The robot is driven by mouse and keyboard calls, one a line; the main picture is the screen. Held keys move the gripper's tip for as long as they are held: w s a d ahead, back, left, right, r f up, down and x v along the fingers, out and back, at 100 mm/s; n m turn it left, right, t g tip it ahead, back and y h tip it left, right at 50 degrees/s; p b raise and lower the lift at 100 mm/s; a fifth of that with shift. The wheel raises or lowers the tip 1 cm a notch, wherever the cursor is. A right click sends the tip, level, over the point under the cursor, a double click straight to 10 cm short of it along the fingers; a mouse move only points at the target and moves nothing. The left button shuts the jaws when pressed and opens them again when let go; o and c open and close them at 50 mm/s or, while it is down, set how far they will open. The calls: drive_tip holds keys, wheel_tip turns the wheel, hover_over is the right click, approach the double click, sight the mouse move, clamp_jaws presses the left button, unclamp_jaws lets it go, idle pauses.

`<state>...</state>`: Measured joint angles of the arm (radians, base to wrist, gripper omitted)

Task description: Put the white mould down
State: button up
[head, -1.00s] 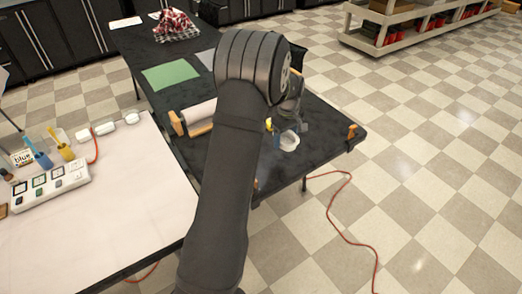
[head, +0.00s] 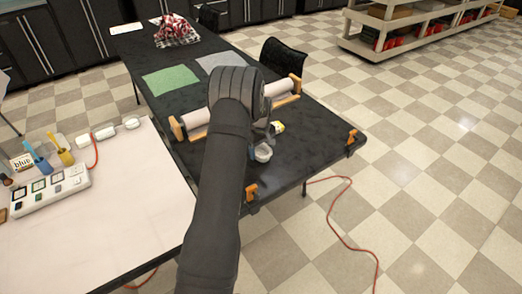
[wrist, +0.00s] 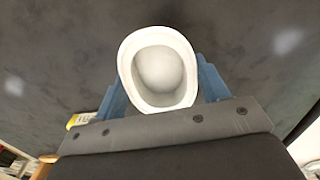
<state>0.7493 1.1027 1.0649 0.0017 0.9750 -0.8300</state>
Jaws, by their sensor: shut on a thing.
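The white mould (head: 263,154) is a small round cup with an open top, held over the dark table (head: 315,140) near its front edge. In the wrist view the mould (wrist: 158,72) sits upright between the blue fingers of my gripper (wrist: 162,82), and I look down into its empty-looking, pale inside. My gripper (head: 261,144) is shut on the mould. The mould's underside is hidden, so I cannot tell whether it touches the table.
A small yellow-and-white item (head: 278,127) stands just behind the mould. Orange clamps (head: 251,192) grip the table edge. A paper roll on a wooden holder (head: 283,87) lies behind my arm. Green (head: 170,77) and grey sheets lie further back. Bare table is free to the right.

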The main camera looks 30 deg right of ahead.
drive_tip(key=shift+f, duration=0.25)
drive_tip(key=o, duration=1)
drive_tip(key=shift+f, duration=0.1)
wheel_tip(320, 180, up, 12)
drive_tip(key=shift+r, duration=0.2)
drive_tip(key=shift+f, duration=0.1)
hover_over(261, 154)
drive_tip(key=shift+f, duration=4.3)
drive_tip(key=shift+s+f, duration=0.1)
